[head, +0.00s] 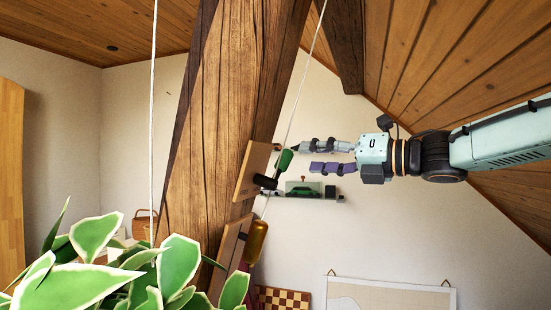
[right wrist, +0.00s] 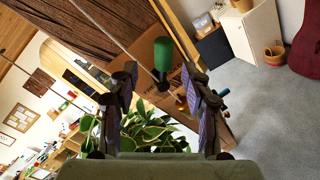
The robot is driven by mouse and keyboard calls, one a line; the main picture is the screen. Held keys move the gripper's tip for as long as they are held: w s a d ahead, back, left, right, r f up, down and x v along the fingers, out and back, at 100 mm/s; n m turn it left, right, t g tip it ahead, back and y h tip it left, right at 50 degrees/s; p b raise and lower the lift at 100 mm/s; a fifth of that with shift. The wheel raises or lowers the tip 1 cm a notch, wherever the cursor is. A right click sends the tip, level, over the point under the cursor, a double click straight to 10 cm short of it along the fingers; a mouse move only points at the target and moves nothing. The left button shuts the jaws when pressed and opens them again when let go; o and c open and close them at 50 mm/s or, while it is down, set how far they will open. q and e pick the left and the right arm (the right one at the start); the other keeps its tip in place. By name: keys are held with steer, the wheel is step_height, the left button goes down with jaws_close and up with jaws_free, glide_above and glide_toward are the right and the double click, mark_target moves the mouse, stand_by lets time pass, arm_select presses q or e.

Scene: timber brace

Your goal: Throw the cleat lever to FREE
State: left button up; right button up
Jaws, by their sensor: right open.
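The cleat lever has a green grip (head: 284,159) on a dark pivot, at the edge of a wooden board (head: 250,172) fixed to the timber brace (head: 225,95). A white cord runs past it. My right gripper (head: 306,158) comes in from the right, open and empty, its fingertips just right of the green grip. In the right wrist view the green grip (right wrist: 163,53) stands beyond and roughly between the two spread fingers (right wrist: 158,85); I see no contact. My left gripper is not in view.
A brass-coloured cylinder (head: 257,242) hangs by a lower wooden board (head: 230,252). A leafy plant (head: 90,265) fills the lower left. A small shelf (head: 305,194) with a green model car is on the wall behind. A second white cord (head: 153,120) hangs left of the brace.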

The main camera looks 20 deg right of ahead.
mark_target(291, 158)
steer(key=shift+w+a, duration=0.15)
steer(key=shift+w, duration=0.35)
steer(key=p+x, duration=0.1)
steer(key=x, duration=0.5)
steer(key=shift+w+f, duration=0.15)
steer(key=shift+w+a, duration=0.1)
steer(key=shift+a, duration=0.1)
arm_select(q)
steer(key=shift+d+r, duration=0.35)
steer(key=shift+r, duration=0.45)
arm_select(e)
steer(key=shift+d, duration=0.1)
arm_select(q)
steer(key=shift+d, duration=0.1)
arm_select(e)
steer(key=shift+d, duration=0.1)
steer(key=shift+c, duration=0.3)
steer(key=shift+a, duration=0.25)
steer(key=c, duration=0.5)
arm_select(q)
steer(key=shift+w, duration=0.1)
arm_select(e)
jaws_close()
